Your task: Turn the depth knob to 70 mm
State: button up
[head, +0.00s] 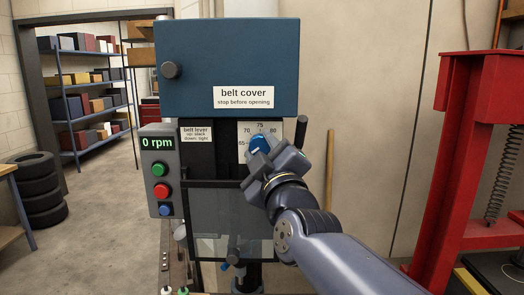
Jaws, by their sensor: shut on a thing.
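The depth knob (258,143) is blue and sits on a white dial plate (243,154) on the front of the machine, below the belt cover. The dial's marks read 65, 70, 75 and 80 around the knob. My gripper (264,150) is at the knob from the lower right and is shut on it. My gripper hides the lower right of the dial and part of the knob. Which mark the knob points to cannot be told for sure.
The blue belt cover (225,60) is above. A control box (160,170) at left reads 0 rpm and has green, red and blue buttons. A clear guard (215,215) is below. A red press frame (465,160) stands at right.

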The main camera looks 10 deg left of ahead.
jog(key=m, duration=0.2)
jog(key=m+t+h, duration=0.1)
jog(key=m, duration=0.1)
jog(key=shift+a+f+t, duration=0.1)
jog(key=shift+f+t, duration=0.1)
jog(key=shift+t, duration=0.1)
jog(key=m+t+h, duration=0.1)
jog(key=m, duration=0.2)
jog(key=m+h+b, duration=0.1)
jog(key=m+h, duration=0.1)
jog(key=m, duration=0.2)
jog(key=shift+a+t, duration=0.1)
jog(key=shift+t, duration=0.3)
jog(key=m+h, duration=0.1)
jog(key=m, duration=0.2)
jog(key=m+h, duration=0.2)
jog(key=m, duration=0.1)
jog(key=shift+a+m+t+h, duration=0.1)
jog(key=shift+m+t+h, duration=0.2)
jog(key=shift+t, duration=0.1)
jog(key=shift+s+r+m+h, duration=0.1)
jog(key=shift+m+h, duration=1.3)
jog(key=shift+m, duration=1.2)
jog(key=shift+g, duration=0.3)
jog(key=o, duration=1)
jog(key=b+v, duration=0.3)
jog(key=v, duration=0.7)
jog(key=shift+s+f, duration=0.2)
jog(key=shift+s, duration=0.15)
